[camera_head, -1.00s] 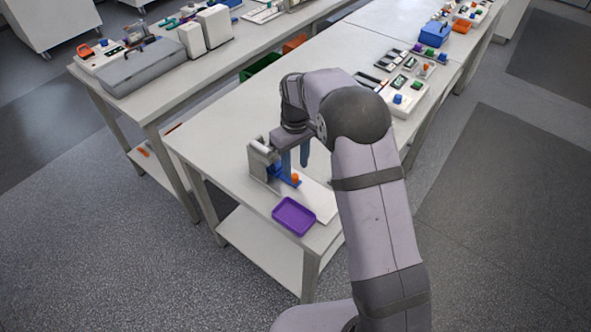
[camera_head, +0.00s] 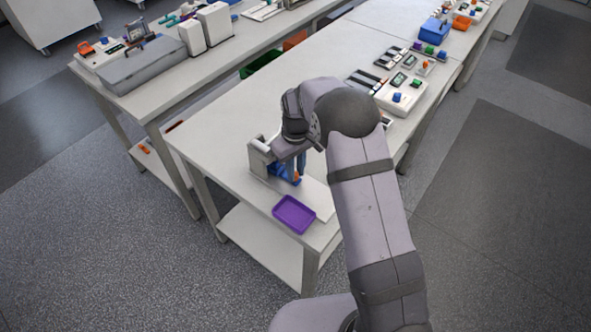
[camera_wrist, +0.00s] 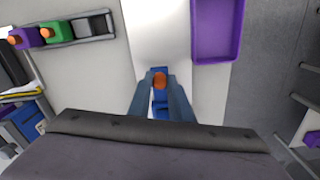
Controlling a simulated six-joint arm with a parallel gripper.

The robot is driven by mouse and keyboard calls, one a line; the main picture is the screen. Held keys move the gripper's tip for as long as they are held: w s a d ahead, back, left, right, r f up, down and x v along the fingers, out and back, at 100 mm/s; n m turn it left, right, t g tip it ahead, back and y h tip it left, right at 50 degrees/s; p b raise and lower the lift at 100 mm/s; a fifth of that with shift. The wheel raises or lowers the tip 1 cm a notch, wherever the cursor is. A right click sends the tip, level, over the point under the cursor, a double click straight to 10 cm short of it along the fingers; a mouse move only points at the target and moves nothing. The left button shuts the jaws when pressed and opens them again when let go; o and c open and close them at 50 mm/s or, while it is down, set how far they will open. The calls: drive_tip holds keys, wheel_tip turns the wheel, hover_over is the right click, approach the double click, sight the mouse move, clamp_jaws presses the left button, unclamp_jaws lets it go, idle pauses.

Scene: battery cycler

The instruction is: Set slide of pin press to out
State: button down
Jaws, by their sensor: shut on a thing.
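The pin press (camera_head: 258,158) stands near the corner of the white bench, a grey-white upright on a pale base plate. Its blue slide shows low at the front (camera_head: 280,172), with an orange knob (camera_head: 296,177) at its end. In the wrist view the orange knob (camera_wrist: 160,80) sits between my fingertips, with part of the blue slide (camera_wrist: 159,100) behind it. My gripper (camera_wrist: 160,87) points down over the slide and is shut on the orange knob. It also shows in the head view (camera_head: 297,168), where the arm partly hides the press.
A purple tray (camera_head: 276,208) lies on the bench just in front of the press; it also shows in the wrist view (camera_wrist: 217,58). Devices with coloured knobs (camera_head: 398,97) stand farther along the bench. Bare bench top (camera_head: 225,110) lies behind the press.

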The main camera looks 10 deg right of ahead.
drive_tip(key=shift+d, duration=0.1)
drive_tip(key=s+d, duration=0.9)
drive_tip(key=shift+s+d, duration=0.1)
drive_tip(key=shift+s, duration=0.05)
drive_tip(key=c, duration=1.6)
unclamp_jaws()
drive_tip(key=shift+s+d, duration=0.1)
drive_tip(key=shift+d, duration=0.05)
drive_tip(key=shift+r+b, duration=0.15)
drive_tip(key=shift+b, duration=0.2)
drive_tip(key=shift+r+b, duration=1)
drive_tip(key=shift+r, duration=2.55)
